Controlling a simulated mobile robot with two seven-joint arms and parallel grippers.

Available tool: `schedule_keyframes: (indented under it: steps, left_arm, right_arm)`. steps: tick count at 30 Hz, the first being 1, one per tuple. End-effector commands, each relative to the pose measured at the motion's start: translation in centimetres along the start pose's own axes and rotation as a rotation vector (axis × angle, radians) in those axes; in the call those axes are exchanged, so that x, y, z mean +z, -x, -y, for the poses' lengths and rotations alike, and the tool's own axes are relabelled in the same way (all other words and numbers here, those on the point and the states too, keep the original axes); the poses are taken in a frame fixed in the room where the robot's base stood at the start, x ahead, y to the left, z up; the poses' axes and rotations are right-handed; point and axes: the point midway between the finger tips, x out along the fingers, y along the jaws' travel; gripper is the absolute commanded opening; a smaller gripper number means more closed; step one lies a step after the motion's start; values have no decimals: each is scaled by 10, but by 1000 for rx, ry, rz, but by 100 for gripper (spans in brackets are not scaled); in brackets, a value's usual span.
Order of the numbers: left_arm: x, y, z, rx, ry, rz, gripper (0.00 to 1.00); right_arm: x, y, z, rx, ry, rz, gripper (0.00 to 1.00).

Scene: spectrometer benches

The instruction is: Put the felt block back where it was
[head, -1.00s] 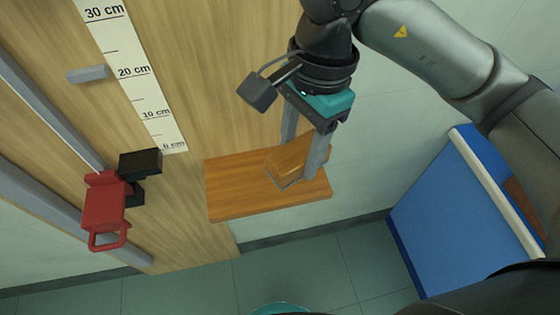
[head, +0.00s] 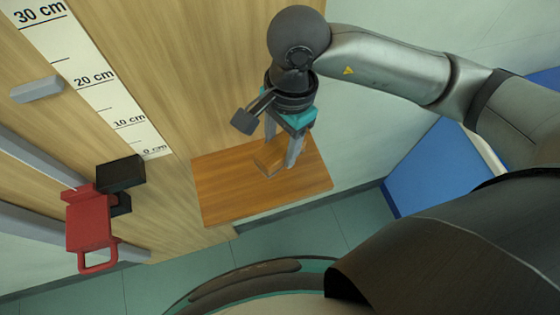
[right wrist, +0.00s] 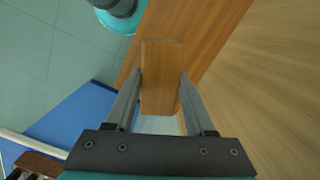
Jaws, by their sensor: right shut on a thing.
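The felt block is a wood-brown block (head: 270,156) between the fingers of my right gripper (head: 281,148). The gripper is shut on it, with one finger on each side. In the right wrist view the block (right wrist: 162,72) stands out past the fingertips. In the head view it appears over the back part of the brown wooden shelf (head: 235,196). I cannot tell whether its underside touches the shelf. The shelf also shows behind the block in the right wrist view (right wrist: 206,30). My left gripper is not in view.
Left of the shelf, a white centimetre scale (head: 88,82) runs up the wooden panel. A red carriage (head: 88,222) with a black block (head: 121,173) and a grey peg (head: 37,89) are further left. A blue bench side (head: 425,170) stands at right. The shelf's front is clear.

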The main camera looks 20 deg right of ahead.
Motion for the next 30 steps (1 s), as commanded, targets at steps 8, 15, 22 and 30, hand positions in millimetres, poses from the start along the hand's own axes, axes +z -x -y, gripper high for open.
schedule_keyframes:
  steps: [8,15,22,30]
  left_arm:
    - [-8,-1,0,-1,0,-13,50]
    - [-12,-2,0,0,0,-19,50]
    - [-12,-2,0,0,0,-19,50]
    - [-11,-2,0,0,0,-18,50]
  right_arm:
    - [-4,-38,1,-1,0,1,10]
    - [-7,-64,0,3,-2,2,10]
    - [-10,-81,1,-2,1,1,10]
    - [-10,-80,1,-1,0,0,73]
